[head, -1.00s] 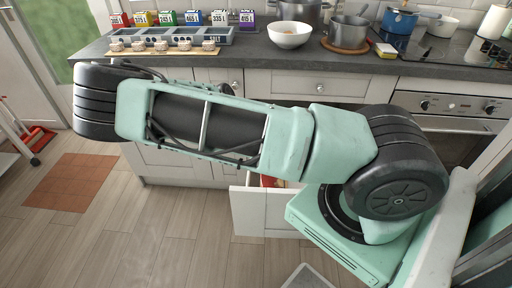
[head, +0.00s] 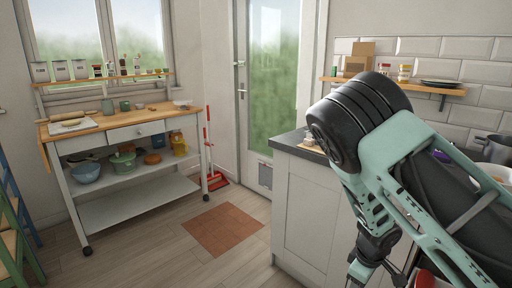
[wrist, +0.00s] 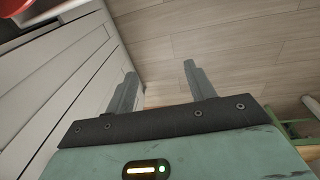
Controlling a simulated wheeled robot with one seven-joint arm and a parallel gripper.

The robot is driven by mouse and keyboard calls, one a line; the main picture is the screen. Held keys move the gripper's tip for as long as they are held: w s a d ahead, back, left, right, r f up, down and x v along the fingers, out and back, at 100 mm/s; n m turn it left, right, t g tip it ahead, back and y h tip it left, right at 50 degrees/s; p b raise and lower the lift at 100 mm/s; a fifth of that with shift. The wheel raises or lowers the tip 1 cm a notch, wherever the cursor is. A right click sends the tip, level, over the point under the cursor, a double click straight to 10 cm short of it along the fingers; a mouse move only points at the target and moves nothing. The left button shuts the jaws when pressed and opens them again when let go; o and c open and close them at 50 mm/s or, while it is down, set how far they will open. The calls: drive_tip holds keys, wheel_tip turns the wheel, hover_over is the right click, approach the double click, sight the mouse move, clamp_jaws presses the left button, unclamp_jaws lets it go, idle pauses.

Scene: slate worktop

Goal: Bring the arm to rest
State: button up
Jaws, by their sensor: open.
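My arm is bent at a large black joint in the right part of the head view, with its mint-green links running down from there. My gripper hangs low at the bottom edge of the head view, partly cut off. In the wrist view my gripper (wrist: 158,72) is open, its two grey fingers apart with nothing between them. It points at the wooden floor (wrist: 215,45), beside white cabinet fronts (wrist: 50,85). The slate worktop (head: 290,140) shows in the head view, largely hidden behind my arm.
A wheeled trolley (head: 130,205) with bowls stands at the left by the window. A terracotta mat (head: 222,230) lies on the floor before the glass door (head: 270,75). A red broom (head: 215,181) leans nearby. A wall shelf (head: 430,88) holds jars.

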drive_tip(key=s+a+r+m+t+p, duration=0.2)
drive_tip(key=s+a+r, duration=0.2)
drive_tip(key=a+r, duration=1)
drive_tip(key=s+a+r+n+g, duration=0.1)
drive_tip(key=s+r, duration=0.6)
drive_tip(key=s, duration=0.4)
drive_tip(key=s+a+r+g+y+p, duration=0.1)
drive_tip(key=s+a+r+g, duration=0.1)
drive_tip(key=s+r, duration=0.4)
drive_tip(key=s, duration=0.5)
drive_tip(key=shift+a+r+n+g, duration=0.3)
drive_tip(key=shift+r+n, duration=0.05)
drive_tip(key=shift+n, duration=0.05)
